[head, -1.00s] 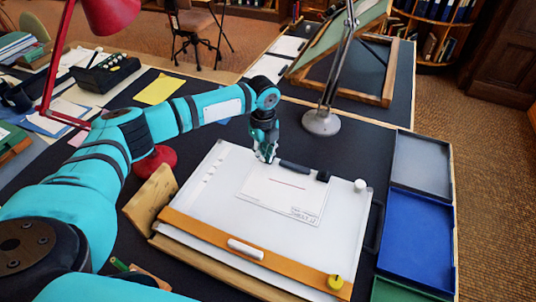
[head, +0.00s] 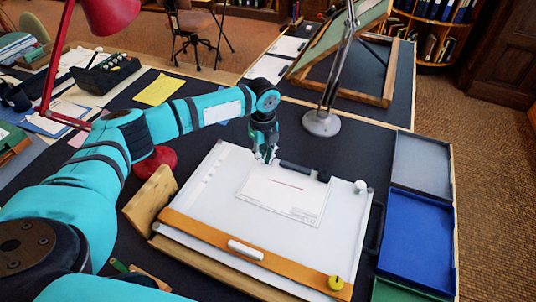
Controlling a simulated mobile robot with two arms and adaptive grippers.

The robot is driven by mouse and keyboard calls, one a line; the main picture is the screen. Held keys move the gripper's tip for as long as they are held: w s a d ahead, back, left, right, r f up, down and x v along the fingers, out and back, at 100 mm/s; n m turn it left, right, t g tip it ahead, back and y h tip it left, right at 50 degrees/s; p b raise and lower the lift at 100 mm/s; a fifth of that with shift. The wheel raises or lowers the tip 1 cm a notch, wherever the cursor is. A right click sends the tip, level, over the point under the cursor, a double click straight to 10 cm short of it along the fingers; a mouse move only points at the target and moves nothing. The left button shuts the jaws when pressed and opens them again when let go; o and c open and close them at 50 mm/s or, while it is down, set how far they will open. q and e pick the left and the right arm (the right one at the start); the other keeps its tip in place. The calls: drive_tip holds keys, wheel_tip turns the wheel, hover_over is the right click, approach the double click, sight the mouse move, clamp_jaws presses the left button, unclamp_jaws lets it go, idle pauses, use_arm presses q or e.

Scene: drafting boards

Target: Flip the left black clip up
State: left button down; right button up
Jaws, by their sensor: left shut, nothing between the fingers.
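A white drawing board (head: 215,185) lies on the dark desk with a paper sheet (head: 285,195) on it. A black bar (head: 295,167) runs along the sheet's top edge, with a small black block (head: 323,176) standing at its right end. My left gripper (head: 265,159) points down at the bar's left end, by the sheet's top left corner. It is shut and empty. It hides whatever is at that end, so I cannot make out the left black clip or whether the fingers touch anything. My right gripper is not in view.
A wooden straightedge with a white handle (head: 246,250) crosses the board's front. A yellow knob (head: 336,282) and a white knob (head: 360,186) sit on the board's right side. A lamp base (head: 321,123) stands behind; grey and blue trays (head: 415,240) lie at right.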

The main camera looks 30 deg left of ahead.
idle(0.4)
use_arm(q)
drive_tip(key=shift+s+f, duration=0.1)
drive_tip(key=shift+f, duration=0.55)
